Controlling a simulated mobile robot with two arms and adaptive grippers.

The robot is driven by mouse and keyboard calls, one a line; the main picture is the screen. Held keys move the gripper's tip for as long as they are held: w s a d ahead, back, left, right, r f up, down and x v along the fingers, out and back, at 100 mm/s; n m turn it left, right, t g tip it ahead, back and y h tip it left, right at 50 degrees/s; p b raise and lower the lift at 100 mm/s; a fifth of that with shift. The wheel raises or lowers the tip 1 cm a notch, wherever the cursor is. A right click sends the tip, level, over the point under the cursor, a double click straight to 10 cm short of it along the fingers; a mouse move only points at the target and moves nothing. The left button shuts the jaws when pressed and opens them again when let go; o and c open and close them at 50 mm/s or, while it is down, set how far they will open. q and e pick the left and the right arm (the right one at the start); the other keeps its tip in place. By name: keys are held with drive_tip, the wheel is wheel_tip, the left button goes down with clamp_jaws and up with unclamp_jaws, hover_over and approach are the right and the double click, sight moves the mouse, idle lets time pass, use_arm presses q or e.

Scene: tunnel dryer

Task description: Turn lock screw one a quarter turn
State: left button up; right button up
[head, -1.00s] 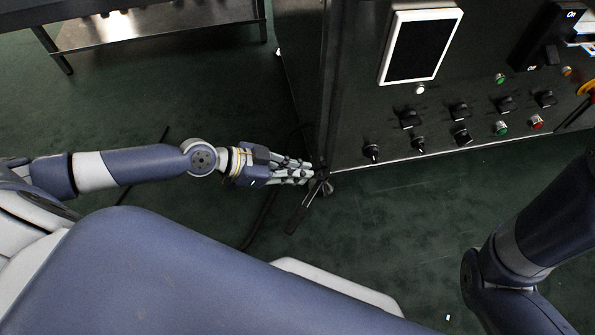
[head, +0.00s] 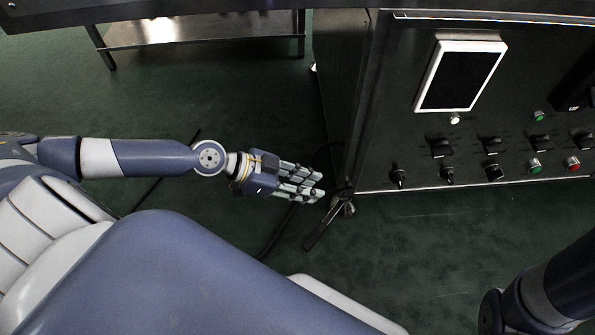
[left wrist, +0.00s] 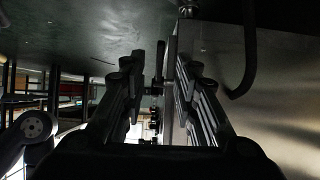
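My left gripper (head: 316,187) shows in the head view beside the lower left corner of the dark cabinet, with its fingers pointing right. A dark handle-like part with a bright round piece (head: 346,207) is at that corner, just right of the fingertips, with a small gap between. I cannot tell for certain whether this is lock screw one. In the left wrist view the two finger sets of the left gripper (left wrist: 158,82) stand apart with nothing held between them. Small dark parts beyond show in the gap. My right gripper is out of view.
The cabinet front carries a white-framed screen (head: 461,76), several black knobs (head: 442,148), a green button (head: 534,166) and a red button (head: 573,163). A steel table (head: 200,30) stands at the back left. The green floor around the left arm is mostly clear.

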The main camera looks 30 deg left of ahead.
use_arm(q)
drive_tip(key=shift+v, duration=1.75)
